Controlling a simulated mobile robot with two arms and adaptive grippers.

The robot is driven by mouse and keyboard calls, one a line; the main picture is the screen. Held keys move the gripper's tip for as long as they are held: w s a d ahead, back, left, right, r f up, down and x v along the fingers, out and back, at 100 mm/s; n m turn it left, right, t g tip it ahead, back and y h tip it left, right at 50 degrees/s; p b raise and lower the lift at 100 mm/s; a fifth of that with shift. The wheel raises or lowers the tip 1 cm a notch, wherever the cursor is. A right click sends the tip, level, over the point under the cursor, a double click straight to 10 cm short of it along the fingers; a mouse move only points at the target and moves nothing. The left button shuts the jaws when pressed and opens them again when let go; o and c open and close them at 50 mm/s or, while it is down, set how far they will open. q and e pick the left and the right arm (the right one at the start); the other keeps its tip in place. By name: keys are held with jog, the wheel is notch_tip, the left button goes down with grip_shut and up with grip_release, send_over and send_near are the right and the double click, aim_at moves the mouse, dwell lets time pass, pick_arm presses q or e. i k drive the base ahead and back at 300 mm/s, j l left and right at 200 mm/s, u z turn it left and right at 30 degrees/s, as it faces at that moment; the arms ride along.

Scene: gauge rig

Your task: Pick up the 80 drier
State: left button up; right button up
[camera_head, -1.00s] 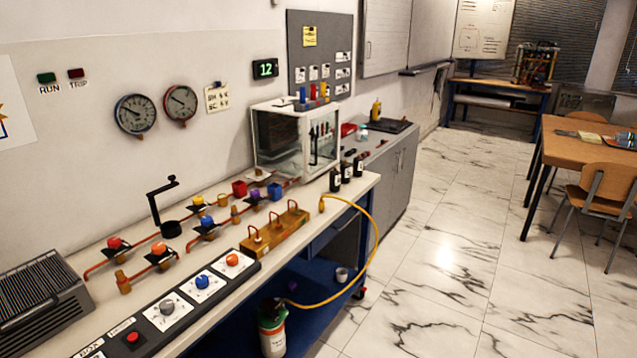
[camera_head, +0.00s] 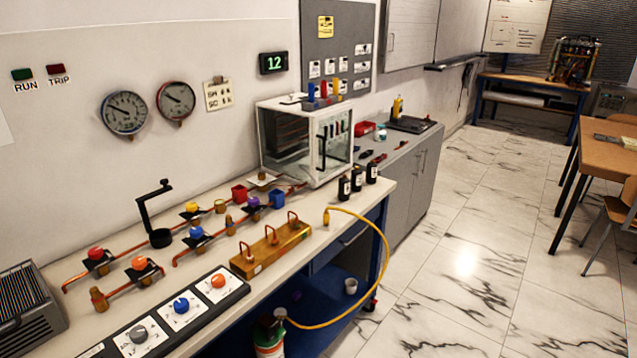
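No label reading 80 can be made out, so I cannot tell which thing is the 80 drier. Three small dark bottles with pale labels, a near one (camera_head: 344,188), a middle one (camera_head: 357,180) and a far one (camera_head: 372,173), stand upright at the bench's right end. Their labels are too small to read. A long brass-coloured block (camera_head: 272,252) with three copper loops lies near the bench's front edge. Neither of my grippers is in view.
The bench (camera_head: 205,258) carries copper pipes with coloured knobs, a control strip (camera_head: 160,318), a black crank stand (camera_head: 160,238) and a glass-fronted cabinet (camera_head: 290,140). A yellow hose (camera_head: 384,262) loops past its front edge. Open marble floor (camera_head: 470,275) lies to the right.

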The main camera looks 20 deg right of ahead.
aim_at(344, 183)
jog(key=i+l+u, duration=0.1)
jog(key=l, duration=0.3)
jog(key=i+l, duration=0.25)
jog(key=l, duration=0.15)
jog(key=i+l+u, duration=0.15)
jog(key=l, duration=0.3)
jog(key=i+l+u, duration=0.1)
jog(key=l, duration=0.3)
jog(key=i+l, duration=0.15)
jog(key=l, duration=0.3)
jog(key=i+l+u, duration=0.15)
jog(key=l, duration=0.3)
